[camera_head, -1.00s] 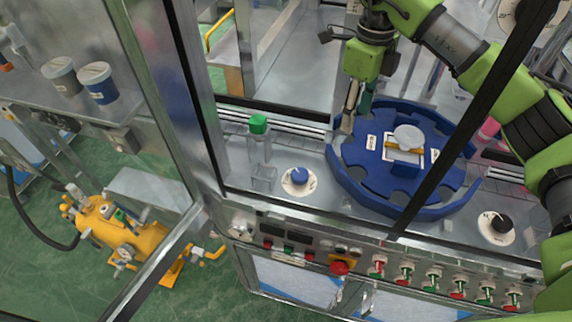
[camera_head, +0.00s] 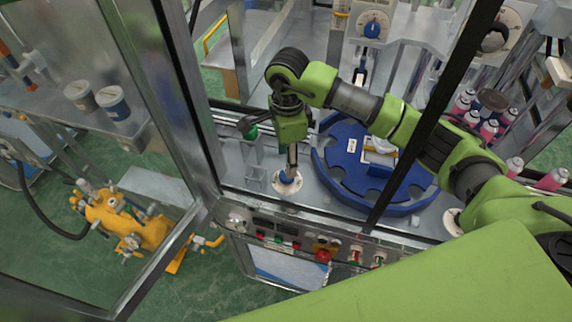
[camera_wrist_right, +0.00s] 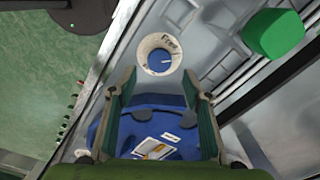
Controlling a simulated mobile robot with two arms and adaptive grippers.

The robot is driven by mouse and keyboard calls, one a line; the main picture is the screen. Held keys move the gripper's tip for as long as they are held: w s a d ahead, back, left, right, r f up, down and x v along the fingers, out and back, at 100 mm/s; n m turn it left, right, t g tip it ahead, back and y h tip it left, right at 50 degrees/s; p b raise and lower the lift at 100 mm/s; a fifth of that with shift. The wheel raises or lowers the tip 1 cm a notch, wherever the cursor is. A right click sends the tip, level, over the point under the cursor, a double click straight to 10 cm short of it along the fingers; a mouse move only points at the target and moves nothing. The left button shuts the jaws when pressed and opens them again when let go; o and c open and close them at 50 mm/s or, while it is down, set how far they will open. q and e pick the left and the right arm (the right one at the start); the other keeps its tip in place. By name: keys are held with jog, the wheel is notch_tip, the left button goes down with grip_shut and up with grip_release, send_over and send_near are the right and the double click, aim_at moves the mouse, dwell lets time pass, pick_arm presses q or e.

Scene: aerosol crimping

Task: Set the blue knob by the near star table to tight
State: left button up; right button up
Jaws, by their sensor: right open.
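The blue knob (camera_head: 287,177) sits on a round white dial (camera_head: 288,188) at the left front of the machine deck, beside the near blue star table (camera_head: 330,172). In the right wrist view the knob (camera_wrist_right: 157,62) is ringed by its dial (camera_wrist_right: 143,51). "Free" reads at the dial's upper part; the other lettering is too small to read. A white mark on the knob points about right. My right gripper (camera_head: 290,165) points down just above the knob, fingers open, one on each side in the wrist view (camera_wrist_right: 158,80). Contact cannot be told. My left gripper is out of view.
A green-capped clear stand (camera_head: 250,132) is close to the left of my right gripper. The front panel (camera_head: 300,245) carries buttons and valves. A dark frame post (camera_head: 405,150) crosses before my right arm. Pink cans (camera_head: 488,128) stand at the right.

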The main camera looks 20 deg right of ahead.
notch_tip(320, 180, down, 4)
jog(key=shift+s+f+p, duration=0.15)
jog(key=shift+p, duration=0.6)
jog(key=shift+f, duration=0.65)
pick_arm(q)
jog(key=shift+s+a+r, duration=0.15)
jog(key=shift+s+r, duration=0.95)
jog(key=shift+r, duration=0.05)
pick_arm(e)
jog(key=shift+f, duration=0.15)
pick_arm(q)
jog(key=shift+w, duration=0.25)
pick_arm(e)
jog(key=c, duration=1.1)
